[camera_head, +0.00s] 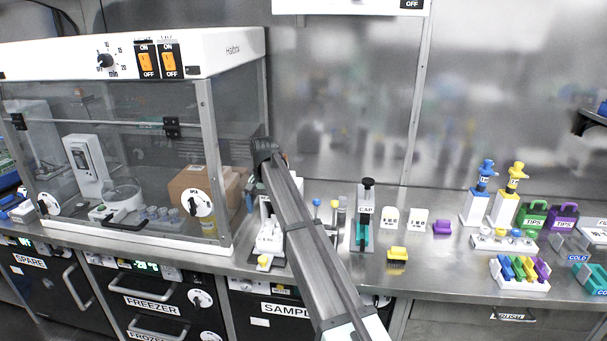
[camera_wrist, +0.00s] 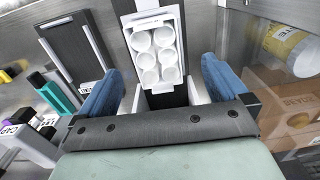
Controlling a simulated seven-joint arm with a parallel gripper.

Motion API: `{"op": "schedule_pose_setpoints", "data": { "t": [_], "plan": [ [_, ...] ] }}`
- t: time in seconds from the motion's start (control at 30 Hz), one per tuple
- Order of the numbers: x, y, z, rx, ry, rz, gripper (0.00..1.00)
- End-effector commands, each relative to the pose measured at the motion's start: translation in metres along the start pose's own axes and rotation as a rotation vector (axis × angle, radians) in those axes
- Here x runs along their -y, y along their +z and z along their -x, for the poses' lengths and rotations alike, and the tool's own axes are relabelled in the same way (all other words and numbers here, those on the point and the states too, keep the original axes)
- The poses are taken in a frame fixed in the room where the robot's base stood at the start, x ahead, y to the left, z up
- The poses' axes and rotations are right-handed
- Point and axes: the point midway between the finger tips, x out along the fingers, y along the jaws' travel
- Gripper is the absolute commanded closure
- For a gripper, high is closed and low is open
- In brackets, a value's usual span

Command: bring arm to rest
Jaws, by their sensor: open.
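My arm (camera_head: 310,245) reaches up from the bottom of the head view toward the bench, beside the right side of the glass cabinet. My gripper (camera_wrist: 160,90) shows in the wrist view with its two blue fingers wide apart and nothing held between them. Beyond the fingertips is a white rack (camera_wrist: 157,50) with several round white wells. In the head view the gripper end is mostly hidden behind my own wrist, so its distance to the rack is hard to tell.
The glass cabinet (camera_head: 204,150) stands close on the left. A capping stand (camera_head: 364,215), small labelled blocks (camera_head: 390,218), a yellow block (camera_head: 397,254) and pipette stands (camera_head: 478,205) occupy the bench to the right. The steel bench front (camera_head: 440,285) has clear patches.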

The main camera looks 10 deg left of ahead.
Motion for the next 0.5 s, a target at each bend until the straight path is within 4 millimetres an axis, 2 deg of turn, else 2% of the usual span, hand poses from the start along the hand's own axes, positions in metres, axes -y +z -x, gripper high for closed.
{"op": "schedule_pose_setpoints", "data": {
  "t": [0.03,0.07,0.27,0.3,0.5],
  "plan": [
    [0.006,0.020,-0.011,0.015,-0.007,0.003,0.00],
    [0.011,0.031,-0.018,0.025,-0.013,0.002,0.00],
    [0.044,0.127,-0.074,0.124,-0.055,-0.008,0.00],
    [0.048,0.145,-0.089,0.143,-0.059,-0.003,0.00],
    [0.040,0.186,-0.168,0.175,-0.045,0.058,0.00]
  ]
}}
